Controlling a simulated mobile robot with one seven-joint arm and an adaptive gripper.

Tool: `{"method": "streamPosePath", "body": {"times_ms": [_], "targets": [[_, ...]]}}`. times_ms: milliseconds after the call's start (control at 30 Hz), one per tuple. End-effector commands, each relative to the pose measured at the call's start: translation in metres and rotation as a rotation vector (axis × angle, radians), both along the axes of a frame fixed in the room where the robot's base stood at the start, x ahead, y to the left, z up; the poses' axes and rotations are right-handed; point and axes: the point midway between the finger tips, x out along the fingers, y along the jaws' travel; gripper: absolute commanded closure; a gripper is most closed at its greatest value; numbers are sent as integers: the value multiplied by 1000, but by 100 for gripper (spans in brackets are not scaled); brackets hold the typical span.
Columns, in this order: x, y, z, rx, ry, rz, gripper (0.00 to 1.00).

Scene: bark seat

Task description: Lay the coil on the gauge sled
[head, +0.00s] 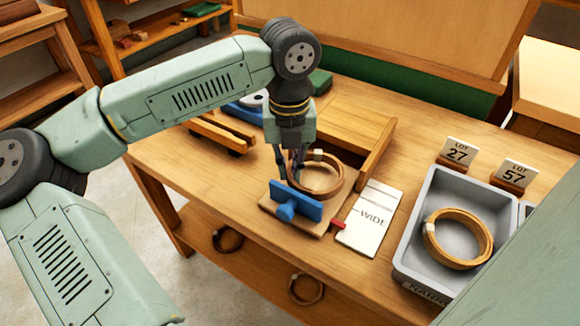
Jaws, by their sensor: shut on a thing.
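A light brown wound coil (331,189) with a pale binding tag is over the gauge sled (270,206), a small wooden board with a blue block and knob (296,200) at its front. My gripper (291,176) points down and is shut on the coil's left side. The coil lies roughly flat. I cannot tell whether its underside touches the sled or hangs just above it. The fingertips are partly hidden behind the blue block.
A white card reading "WIDE" (371,218) lies right of the sled, beside a small red piece (338,224). A grey bin (408,235) holds another coil (458,238). Lot cards 27 (458,152) and 57 (515,174) stand behind it. A wooden ledge (376,155) rises behind the sled.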

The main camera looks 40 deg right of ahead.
Motion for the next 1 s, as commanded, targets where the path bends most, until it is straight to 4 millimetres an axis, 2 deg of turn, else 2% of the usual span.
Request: {"method": "streamPosePath", "body": {"times_ms": [100,433,467,733,1000], "targets": [[0,0,-9,-1,1,1,100],[0,0,-14,-1,0,1,100],[0,0,-12,-1,0,1,89],[0,0,-12,-1,1,1,71],[0,0,-11,-1,0,1,70]]}}
